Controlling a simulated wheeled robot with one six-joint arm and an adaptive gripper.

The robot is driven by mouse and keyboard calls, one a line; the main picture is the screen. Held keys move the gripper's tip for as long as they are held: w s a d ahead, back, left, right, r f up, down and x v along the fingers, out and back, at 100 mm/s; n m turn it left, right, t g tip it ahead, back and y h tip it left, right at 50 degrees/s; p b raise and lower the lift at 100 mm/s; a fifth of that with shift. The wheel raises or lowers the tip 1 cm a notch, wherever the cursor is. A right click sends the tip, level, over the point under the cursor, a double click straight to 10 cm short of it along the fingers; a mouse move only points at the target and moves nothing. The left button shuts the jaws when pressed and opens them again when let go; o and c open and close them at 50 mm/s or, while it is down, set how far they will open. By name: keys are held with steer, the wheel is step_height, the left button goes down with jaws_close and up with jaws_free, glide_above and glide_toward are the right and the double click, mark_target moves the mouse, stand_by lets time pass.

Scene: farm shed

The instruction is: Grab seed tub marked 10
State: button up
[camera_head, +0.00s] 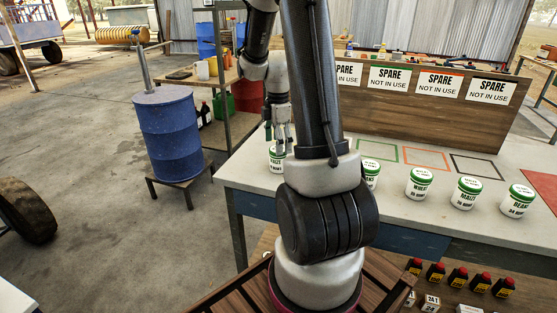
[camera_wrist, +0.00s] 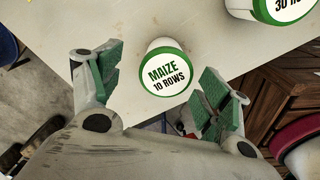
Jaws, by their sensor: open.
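The seed tub marked 10 (camera_wrist: 167,74) is a white tub with a green-rimmed lid reading "MAIZE 10 ROWS". In the wrist view it stands on the table top, between and slightly beyond my open fingers. My gripper (camera_wrist: 160,96) has green-padded fingers spread to either side of the tub, with nothing held. In the head view my gripper (camera_head: 279,143) points down just above the same tub (camera_head: 277,161) at the table's left end. Whether the fingertips reach below the lid cannot be told.
Another tub (camera_wrist: 280,8) stands at upper right in the wrist view. In the head view, tubs marked wheat (camera_head: 418,184), maize (camera_head: 466,193) and beans (camera_head: 516,201) stand along the table (camera_head: 400,212). One tub (camera_head: 372,174) is partly behind my arm. A blue barrel (camera_head: 168,135) stands left.

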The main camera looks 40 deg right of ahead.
mark_target(279, 161)
steer(key=f, duration=0.7)
steer(key=shift+s+a, duration=0.2)
steer(key=shift+s, duration=0.15)
steer(key=shift+r, duration=0.1)
steer(key=c, duration=1.1)
